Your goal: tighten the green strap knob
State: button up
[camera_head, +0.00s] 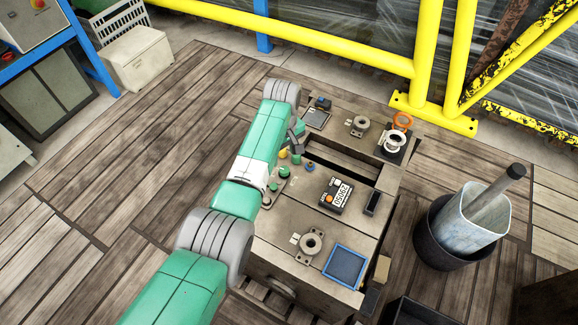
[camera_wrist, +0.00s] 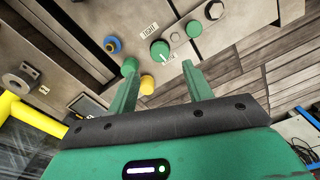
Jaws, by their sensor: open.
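Several green knobs stand on the mould block. In the wrist view, a large round green knob (camera_wrist: 160,49) lies just beyond the gap between my fingertips. A "TIGHT" label (camera_wrist: 150,23) and a smaller label (camera_wrist: 168,57) are near it, so it appears to be the strap knob. Other green knobs are at the left (camera_wrist: 130,66) and upper right (camera_wrist: 193,28). My gripper (camera_wrist: 163,69) is open, with nothing between its green fingers. In the head view, green knobs (camera_head: 284,171) show beside my arm, which hides part of that area.
A yellow knob (camera_wrist: 147,84) is close to my left finger, and a blue knob (camera_wrist: 112,45) is farther left. The block also carries a numbered box (camera_head: 336,195) and a blue-rimmed tray (camera_head: 345,264). Yellow railing (camera_head: 290,38) runs behind.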

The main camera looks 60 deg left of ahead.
aim_at(284, 170)
notch_tip(284, 170, down, 7)
jog(key=b, duration=0.3)
jog(key=shift+f, duration=0.1)
jog(key=c, duration=1)
jog(key=shift+o, duration=0.2)
